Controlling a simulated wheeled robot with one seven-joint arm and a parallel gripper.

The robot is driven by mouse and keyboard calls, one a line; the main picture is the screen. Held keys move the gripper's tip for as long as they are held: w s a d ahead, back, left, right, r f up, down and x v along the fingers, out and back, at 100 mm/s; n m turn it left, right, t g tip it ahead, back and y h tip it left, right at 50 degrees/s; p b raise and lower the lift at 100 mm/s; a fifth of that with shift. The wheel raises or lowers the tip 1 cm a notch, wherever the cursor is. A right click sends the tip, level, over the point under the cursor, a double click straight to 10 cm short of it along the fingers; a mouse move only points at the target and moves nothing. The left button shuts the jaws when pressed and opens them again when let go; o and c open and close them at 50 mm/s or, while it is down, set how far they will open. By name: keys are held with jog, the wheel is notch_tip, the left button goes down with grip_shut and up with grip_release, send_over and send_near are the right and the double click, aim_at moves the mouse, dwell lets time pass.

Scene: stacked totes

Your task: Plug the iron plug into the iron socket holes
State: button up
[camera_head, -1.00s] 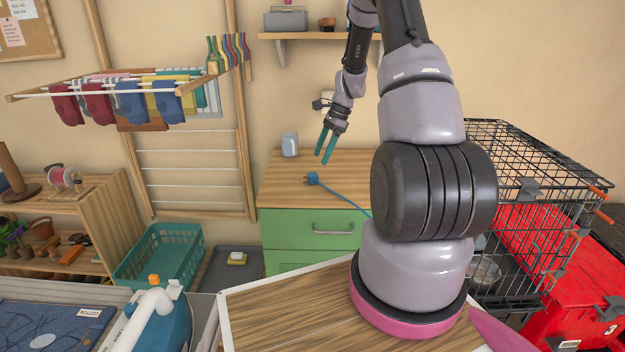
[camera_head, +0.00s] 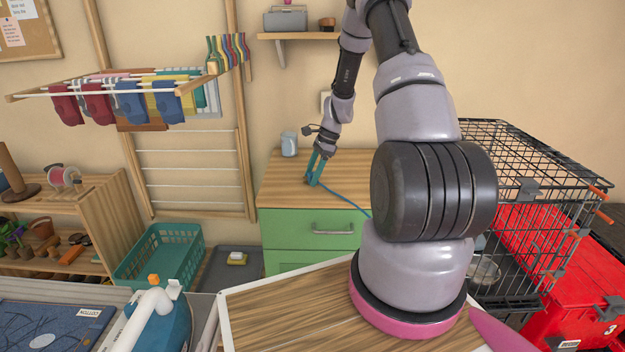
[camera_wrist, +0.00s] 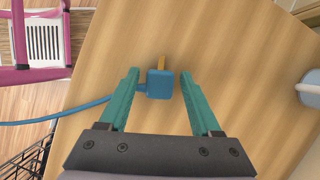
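The iron plug (camera_wrist: 160,85) is blue with brass-coloured prongs (camera_wrist: 162,63) and lies on the wooden top of the green cabinet. Its blue cord (camera_wrist: 60,114) runs off to the left in the wrist view and over the cabinet's front in the head view (camera_head: 345,196). My gripper (camera_wrist: 160,75) is open, with its teal fingers on either side of the plug and gaps showing between. In the head view my gripper (camera_head: 313,182) is low over the cabinet top and hides the plug. A pale wall plate (camera_head: 325,102), perhaps the socket, is partly behind my arm; its holes are not visible.
A grey-blue cup (camera_head: 289,144) stands on the cabinet top (camera_head: 285,175), left of my gripper. A shelf (camera_head: 300,36) is on the wall above. A wire cage (camera_head: 530,165) and red box (camera_head: 575,270) stand at the right. The iron (camera_head: 165,325) is at the lower left.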

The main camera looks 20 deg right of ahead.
aim_at(312, 173)
grip_shut()
notch_tip(312, 173, up, 9)
jog(key=shift+r, duration=0.15)
jog(key=shift+w+r+m, duration=0.1)
jog(key=shift+r+m, duration=0.1)
jog(key=shift+m, duration=0.2)
jog(key=m, duration=0.1)
jog(key=w+m, duration=0.1)
jog(key=m, duration=0.1)
jog(key=w+d+r+m+t+y, duration=0.3)
jog(key=w+d+m+t, duration=0.3)
jog(key=m, duration=0.5)
jog(key=w+d+r+m+t+y, duration=0.3)
jog(key=w+d+m+t+y, duration=0.2)
jog(key=d+m, duration=0.3)
jog(key=m+t, duration=0.1)
jog(key=m, duration=0.2)
jog(key=shift+w+d+r+m+t, duration=0.3)
jog(key=shift+w+r, duration=0.1)
